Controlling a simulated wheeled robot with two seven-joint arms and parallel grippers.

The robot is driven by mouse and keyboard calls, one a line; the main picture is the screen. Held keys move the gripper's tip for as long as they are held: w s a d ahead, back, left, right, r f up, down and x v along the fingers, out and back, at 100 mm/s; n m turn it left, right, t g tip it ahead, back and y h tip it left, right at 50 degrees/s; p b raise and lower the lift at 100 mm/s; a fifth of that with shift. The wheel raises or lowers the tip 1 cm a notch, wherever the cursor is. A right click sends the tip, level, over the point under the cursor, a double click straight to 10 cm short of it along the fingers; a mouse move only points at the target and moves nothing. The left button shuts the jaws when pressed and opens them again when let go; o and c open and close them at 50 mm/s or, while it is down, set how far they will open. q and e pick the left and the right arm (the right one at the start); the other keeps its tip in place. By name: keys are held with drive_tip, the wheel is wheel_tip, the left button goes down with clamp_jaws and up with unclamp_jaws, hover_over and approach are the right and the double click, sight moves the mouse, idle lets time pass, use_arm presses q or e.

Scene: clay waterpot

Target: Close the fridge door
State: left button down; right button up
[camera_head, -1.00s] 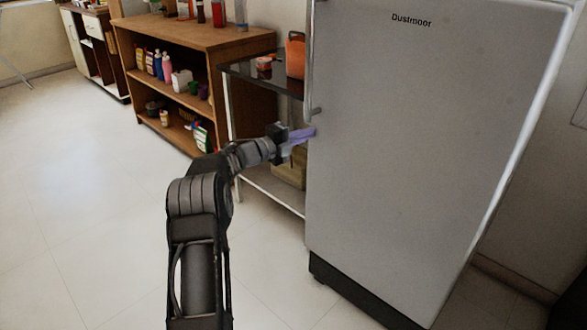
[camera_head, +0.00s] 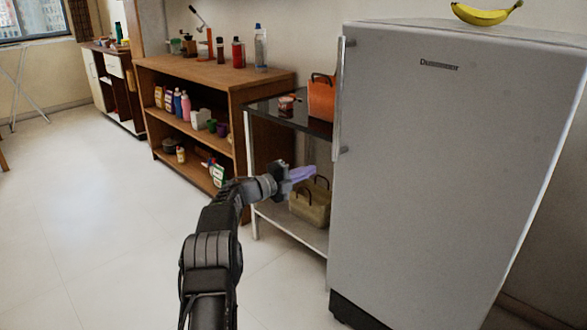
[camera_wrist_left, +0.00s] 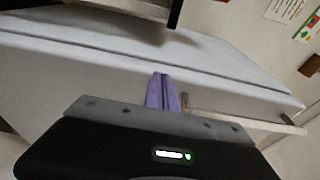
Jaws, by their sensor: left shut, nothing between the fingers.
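The grey-white fridge (camera_head: 440,170) stands at the right in the head view, its front door facing me with a vertical handle (camera_head: 340,95) along its left edge. The door looks flush with the body, though the head view does not show the seam. In the left wrist view, the pale fridge side (camera_wrist_left: 70,75) carries a thin dark line along its length; I cannot tell whether there is a gap. My left gripper (camera_head: 305,173), with purple fingers, is shut and empty just left of the door's handle edge, apart from it. My right gripper is out of view.
A dark-topped side table (camera_head: 290,112) with an orange bag (camera_head: 322,98) on top and a tan bag (camera_head: 311,204) below stands left of the fridge. A wooden shelf (camera_head: 205,75) is farther left. Bananas (camera_head: 487,13) lie on the fridge. The left floor is clear.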

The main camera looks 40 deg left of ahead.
use_arm(q)
drive_tip(key=shift+s+a+f+p, duration=0.1)
drive_tip(key=shift+s+a+p, duration=0.1)
drive_tip(key=shift+a, duration=0.85)
drive_tip(key=shift+s+a+p, duration=0.1)
drive_tip(key=shift+a+p, duration=0.05)
drive_tip(key=shift+a, duration=0.85)
drive_tip(key=shift+a, duration=0.1)
